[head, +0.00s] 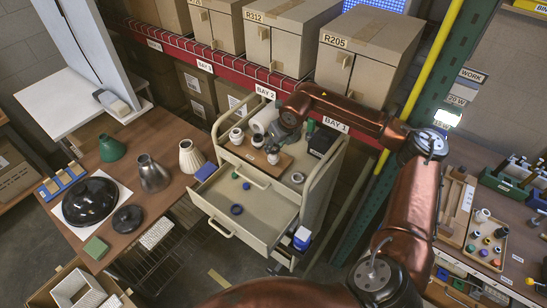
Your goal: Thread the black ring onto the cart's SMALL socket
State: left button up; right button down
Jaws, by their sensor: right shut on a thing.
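My right gripper (275,146) reaches over the cart (227,158) from the right and points down at the wooden board on its top. It is shut on a small dark thing at its fingertips, which fits the black ring but is mostly hidden by the fingers. White sockets stand on or by the board: one at the left (236,135), one in the middle (257,140) and one (273,158) just under the fingertips. I cannot tell whether the held thing touches that socket, or for certain which socket is the small one. My left gripper is out of view.
A white ring (297,177) and a black box (322,141) sit on the cart top. A table with lampshades (152,174) stands left; shelf boxes (285,38) stand behind.

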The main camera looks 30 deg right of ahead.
aim_at(275, 153)
jog(key=shift+f, duration=0.15)
jog(key=shift+f+b, duration=0.9)
jog(key=shift+f, duration=0.3)
jog(key=shift+f+b, duration=0.6)
jog(key=shift+f, duration=0.05)
dwell(0.6)
jog(key=c, duration=1.9)
grip_release()
jog(key=c, duration=0.7)
jog(key=shift+c, duration=0.2)
jog(key=shift+s+f, duration=0.15)
jog(key=shift+f, duration=0.1)
